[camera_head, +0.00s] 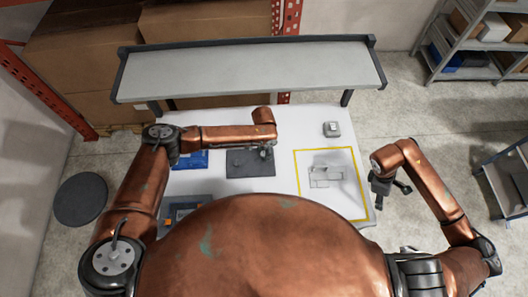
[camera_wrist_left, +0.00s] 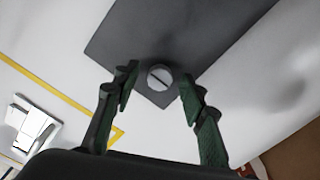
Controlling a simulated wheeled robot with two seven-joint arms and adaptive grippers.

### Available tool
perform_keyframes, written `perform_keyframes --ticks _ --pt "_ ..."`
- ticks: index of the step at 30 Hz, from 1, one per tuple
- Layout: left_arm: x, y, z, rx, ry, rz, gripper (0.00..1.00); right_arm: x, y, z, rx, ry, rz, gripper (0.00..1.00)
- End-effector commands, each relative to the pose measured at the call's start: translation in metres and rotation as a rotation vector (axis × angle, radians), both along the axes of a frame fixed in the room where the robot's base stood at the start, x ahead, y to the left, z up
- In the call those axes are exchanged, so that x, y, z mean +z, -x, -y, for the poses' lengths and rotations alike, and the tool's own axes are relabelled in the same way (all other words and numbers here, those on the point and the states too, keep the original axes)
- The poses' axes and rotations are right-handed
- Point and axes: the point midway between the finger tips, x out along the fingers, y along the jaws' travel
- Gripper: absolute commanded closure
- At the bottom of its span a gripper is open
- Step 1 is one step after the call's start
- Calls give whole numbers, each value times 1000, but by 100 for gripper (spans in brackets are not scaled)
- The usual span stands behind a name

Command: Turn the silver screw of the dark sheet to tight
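The dark sheet (camera_head: 243,166) lies flat on the white table, and one corner of it fills the upper part of the left wrist view (camera_wrist_left: 190,35). The silver screw (camera_wrist_left: 160,78) sits near that corner; its head is round with a slot running diagonally. My left gripper (camera_wrist_left: 157,76) is open, with one finger on each side of the screw head and a gap on both sides. In the head view my left gripper (camera_head: 265,153) is over the sheet's right part and hides the screw. My right gripper (camera_head: 389,190) looks open and empty beyond the table's right edge.
A yellow outline (camera_head: 297,172) on the table's right surrounds a pale object (camera_head: 326,172). A small grey block (camera_head: 332,129) stands behind it. A blue item (camera_head: 193,160) lies left of the sheet. A raised grey shelf (camera_head: 250,70) spans the table's back.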

Motion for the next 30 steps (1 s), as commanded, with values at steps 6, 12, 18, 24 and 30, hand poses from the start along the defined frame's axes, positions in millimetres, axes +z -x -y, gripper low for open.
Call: perform_keyframes --ticks 6,12,18,24,30 --pt "0 0 0 0 0 0 64 0 0 0 0 0 0 61" --pt "0 0 0 0 0 0 78 0 0 0 0 0 0 61" --pt "1 0 0 0 0 0 91 0 0 0 0 0 0 61" --pt "1 0 0 0 0 0 100 0 0 0 0 0 0 61" --pt "1 0 0 -17 0 0 100 0 0 0 0 0 0 61"
